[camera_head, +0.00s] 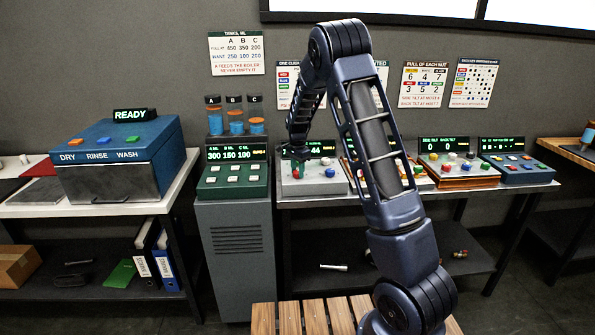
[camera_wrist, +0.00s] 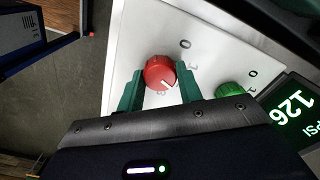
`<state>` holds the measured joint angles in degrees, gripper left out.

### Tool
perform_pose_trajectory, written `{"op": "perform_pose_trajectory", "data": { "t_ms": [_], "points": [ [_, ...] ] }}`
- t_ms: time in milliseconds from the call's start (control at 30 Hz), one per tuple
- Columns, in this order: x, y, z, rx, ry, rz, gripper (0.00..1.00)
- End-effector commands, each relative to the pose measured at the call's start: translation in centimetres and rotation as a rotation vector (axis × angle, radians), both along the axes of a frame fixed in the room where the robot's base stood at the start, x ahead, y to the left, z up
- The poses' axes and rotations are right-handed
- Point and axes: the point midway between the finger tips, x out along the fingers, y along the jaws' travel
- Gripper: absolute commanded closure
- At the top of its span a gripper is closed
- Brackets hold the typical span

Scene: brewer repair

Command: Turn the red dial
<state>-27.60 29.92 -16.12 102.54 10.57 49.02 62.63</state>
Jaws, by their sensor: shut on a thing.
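The red dial (camera_wrist: 158,73) is a round red knob with a white pointer mark, on a pale panel with printed digits around it. My gripper (camera_wrist: 160,88) reaches down onto it in the wrist view, with one green finger on each side of the knob, shut on it. The white mark points toward the lower right of that view.
A green dial (camera_wrist: 230,90) sits close to the right finger in the wrist view. A display (camera_wrist: 295,105) beside it reads 126 PSI. In the head view, the green tank console (camera_head: 234,180) stands left of the dial box, and several control boxes stand to the right.

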Motion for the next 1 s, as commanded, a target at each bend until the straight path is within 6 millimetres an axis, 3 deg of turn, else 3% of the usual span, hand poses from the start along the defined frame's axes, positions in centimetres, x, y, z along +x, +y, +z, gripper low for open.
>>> {"op": "perform_pose_trajectory", "data": {
  "t_ms": [367, 1000],
  "points": [
    [0.03, -0.06, 0.05, 0.001, -0.001, 0.123, 0.87],
    [0.03, -0.12, 0.04, 0.001, -0.001, 0.704, 0.87]
  ]
}}
